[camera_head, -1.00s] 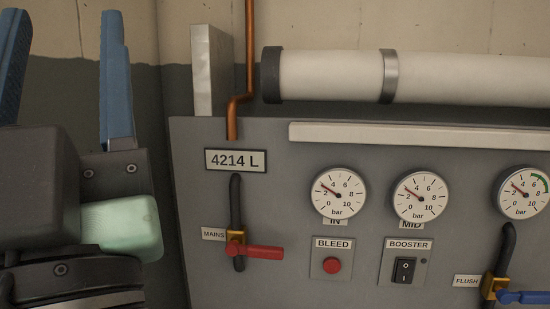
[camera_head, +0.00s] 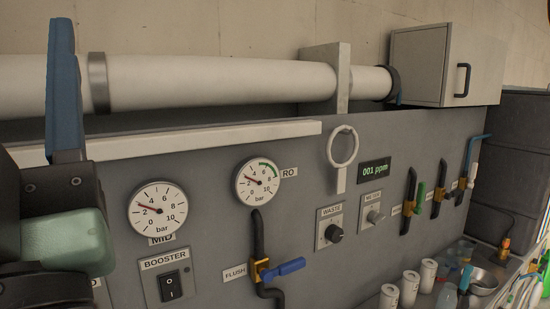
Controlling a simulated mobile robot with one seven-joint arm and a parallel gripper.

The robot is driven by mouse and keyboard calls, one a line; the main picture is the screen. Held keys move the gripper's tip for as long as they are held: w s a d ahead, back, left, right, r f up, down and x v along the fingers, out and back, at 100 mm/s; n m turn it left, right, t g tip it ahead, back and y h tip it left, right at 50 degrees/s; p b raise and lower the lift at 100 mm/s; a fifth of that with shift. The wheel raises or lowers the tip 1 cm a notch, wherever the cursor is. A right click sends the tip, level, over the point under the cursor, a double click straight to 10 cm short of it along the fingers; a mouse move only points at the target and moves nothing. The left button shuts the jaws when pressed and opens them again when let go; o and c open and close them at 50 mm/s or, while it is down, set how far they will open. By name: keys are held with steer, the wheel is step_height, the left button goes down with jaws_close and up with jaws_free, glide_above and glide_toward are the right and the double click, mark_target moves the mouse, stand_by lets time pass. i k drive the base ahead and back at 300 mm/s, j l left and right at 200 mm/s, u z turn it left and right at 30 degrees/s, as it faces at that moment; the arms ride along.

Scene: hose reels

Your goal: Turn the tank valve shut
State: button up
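Three valves with brass bodies stand in a row on the right of the grey panel: one with a green lever (camera_head: 420,192), a middle one (camera_head: 437,195) and one with a blue lever (camera_head: 478,150) pointing up. Their labels are too small to read, so I cannot tell which is the tank valve. A flush valve with a blue lever (camera_head: 284,268) is nearer, lower centre. My gripper (camera_head: 64,95) is at the left edge, away from all of them. One blue finger shows, at the same spread from the palm as before; the other is out of frame. Nothing is seen held.
A thick white pipe (camera_head: 210,80) and a ledge (camera_head: 205,138) run above the panel. A ring handle (camera_head: 342,148) sticks out. A grey cabinet (camera_head: 440,66) hangs upper right.

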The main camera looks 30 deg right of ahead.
mark_target(473, 170)
steer(key=l+z, duration=0.1)
steer(key=z, duration=1.55)
steer(key=i+l+z, duration=0.35)
steer(key=i, duration=0.25)
